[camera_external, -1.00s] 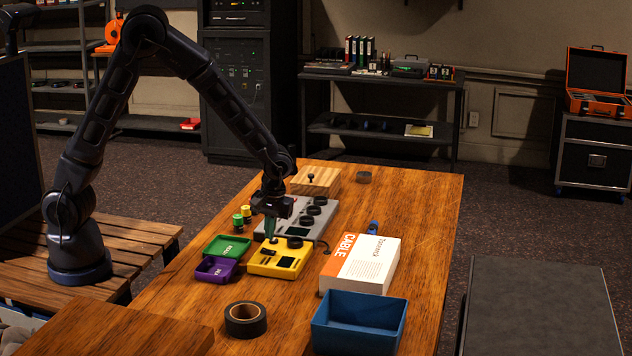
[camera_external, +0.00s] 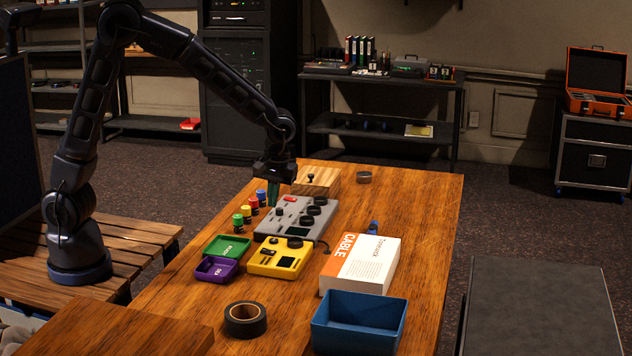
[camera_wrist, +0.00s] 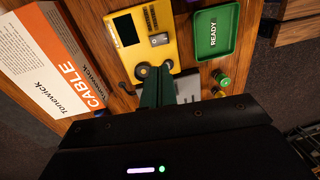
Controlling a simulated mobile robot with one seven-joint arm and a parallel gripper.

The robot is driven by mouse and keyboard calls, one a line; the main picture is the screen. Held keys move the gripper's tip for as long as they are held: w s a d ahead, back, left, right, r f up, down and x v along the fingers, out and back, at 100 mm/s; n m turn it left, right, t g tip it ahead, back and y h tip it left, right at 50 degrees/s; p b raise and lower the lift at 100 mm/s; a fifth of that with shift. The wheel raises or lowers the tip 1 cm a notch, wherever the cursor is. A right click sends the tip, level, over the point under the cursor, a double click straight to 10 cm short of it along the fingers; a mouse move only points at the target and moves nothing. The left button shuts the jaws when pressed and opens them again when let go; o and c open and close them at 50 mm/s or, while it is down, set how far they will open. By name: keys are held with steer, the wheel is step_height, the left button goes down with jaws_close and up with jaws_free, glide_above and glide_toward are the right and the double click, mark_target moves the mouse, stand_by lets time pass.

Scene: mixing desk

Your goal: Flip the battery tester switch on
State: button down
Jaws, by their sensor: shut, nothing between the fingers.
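The yellow battery tester (camera_external: 289,250) lies on the wooden desk, in front of a grey control box with black knobs (camera_external: 293,208). In the wrist view the tester (camera_wrist: 132,58) shows a dark screen, two dark round knobs and a small grey switch (camera_wrist: 158,39). I cannot tell which way the switch is set. My gripper (camera_external: 274,203) is shut and empty, with green fingers pointing down. It hangs by the far left part of the grey box, beyond the tester and apart from it. The fingers also show in the wrist view (camera_wrist: 158,92), partly hiding the grey box.
A green tray (camera_external: 227,246) and a purple tray (camera_external: 216,269) lie left of the tester. Several small coloured pots (camera_external: 246,214) stand behind them. A cable box (camera_external: 361,265) and a blue bin (camera_external: 359,322) are at right, a tape roll (camera_external: 245,319) in front, a wooden block (camera_external: 316,181) behind.

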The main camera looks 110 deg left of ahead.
mark_target(263, 249)
steer(key=shift+s, duration=0.65)
steer(key=shift+a+f, duration=0.1)
steer(key=f, duration=0.4)
steer(key=s+f, duration=0.1)
steer(key=f, duration=0.8)
steer(key=shift+s+f, duration=0.35)
steer(key=shift+s+f, duration=0.15)
steer(key=shift+f, duration=0.1)
